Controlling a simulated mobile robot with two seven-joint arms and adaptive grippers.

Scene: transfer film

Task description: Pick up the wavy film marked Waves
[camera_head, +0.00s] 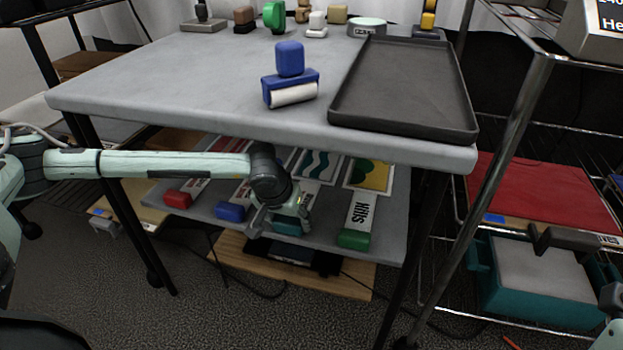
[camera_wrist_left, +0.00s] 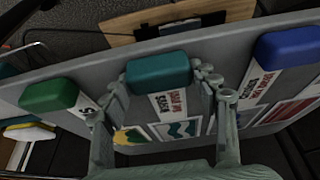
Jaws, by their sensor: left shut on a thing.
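The wavy film (camera_head: 318,164) lies on the lower shelf of the grey table, white with dark teal waves. It also shows in the left wrist view (camera_wrist_left: 181,129), with a white label strip leading to a teal end block (camera_wrist_left: 160,73). My left gripper (camera_head: 284,218) is at the front edge of that shelf. In the left wrist view its fingers (camera_wrist_left: 166,80) are on both sides of the teal block, shut on it. In the head view the gripper hides most of the block and part of the label.
On the same shelf, films with a green block (camera_head: 354,238), a blue block (camera_head: 230,212) and a red block (camera_head: 178,199) lie beside it. The tabletop (camera_head: 200,85) is close above my left arm. It carries a black tray (camera_head: 402,124) and a blue roller (camera_head: 290,72).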

